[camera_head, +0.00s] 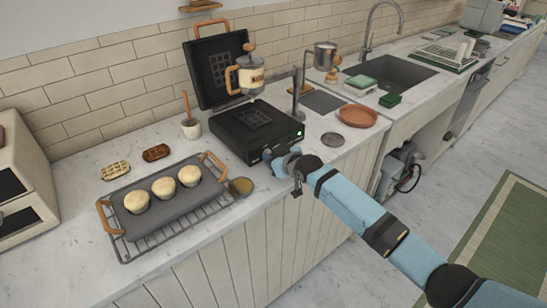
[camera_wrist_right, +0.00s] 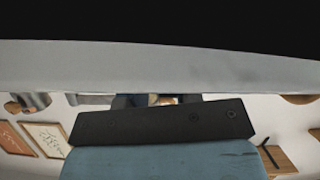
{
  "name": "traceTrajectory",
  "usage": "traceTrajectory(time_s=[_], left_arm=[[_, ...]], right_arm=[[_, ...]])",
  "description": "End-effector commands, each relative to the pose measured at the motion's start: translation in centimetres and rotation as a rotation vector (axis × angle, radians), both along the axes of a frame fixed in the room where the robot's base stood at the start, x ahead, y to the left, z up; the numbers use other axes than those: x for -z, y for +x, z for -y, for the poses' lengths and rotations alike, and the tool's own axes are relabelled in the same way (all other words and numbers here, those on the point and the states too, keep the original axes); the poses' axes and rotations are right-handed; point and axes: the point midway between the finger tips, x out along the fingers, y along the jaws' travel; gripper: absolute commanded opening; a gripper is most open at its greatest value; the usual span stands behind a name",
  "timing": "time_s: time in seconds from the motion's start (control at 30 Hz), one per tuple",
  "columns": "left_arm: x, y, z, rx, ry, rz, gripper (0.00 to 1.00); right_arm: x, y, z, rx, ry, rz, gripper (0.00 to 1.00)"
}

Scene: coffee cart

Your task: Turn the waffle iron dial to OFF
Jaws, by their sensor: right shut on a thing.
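The black waffle iron (camera_head: 240,138) stands on the counter with its lid (camera_head: 217,68) raised against the tiled wall. A small green light (camera_head: 299,133) shows near its front right corner. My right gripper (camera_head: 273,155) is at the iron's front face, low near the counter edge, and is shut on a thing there. The dial is hidden by the gripper, so its setting cannot be read. In the right wrist view, a dark part of my gripper (camera_wrist_right: 160,124) shows, but no fingertips or dial are clear. My left gripper is in neither view.
A dark tray (camera_head: 200,197) with wooden handles holds three pale muffins on a wire rack (camera_head: 155,246), left of the iron. A terracotta dish (camera_head: 357,117) is to the right. Open floor lies before the counter.

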Motion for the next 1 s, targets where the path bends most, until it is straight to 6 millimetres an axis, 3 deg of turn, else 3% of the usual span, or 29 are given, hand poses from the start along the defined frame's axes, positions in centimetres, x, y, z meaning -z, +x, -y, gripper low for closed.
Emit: traceTrajectory(time_s=[0.53,1.0], left_arm=[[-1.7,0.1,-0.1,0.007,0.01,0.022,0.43],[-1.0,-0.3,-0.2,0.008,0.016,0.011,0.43]], right_arm=[[-0.1,-0.2,-0.2,0.0,-0.221,0.159,0.07],[0.2,-0.2,-0.3,0.0,-0.452,0.327,0.07]])
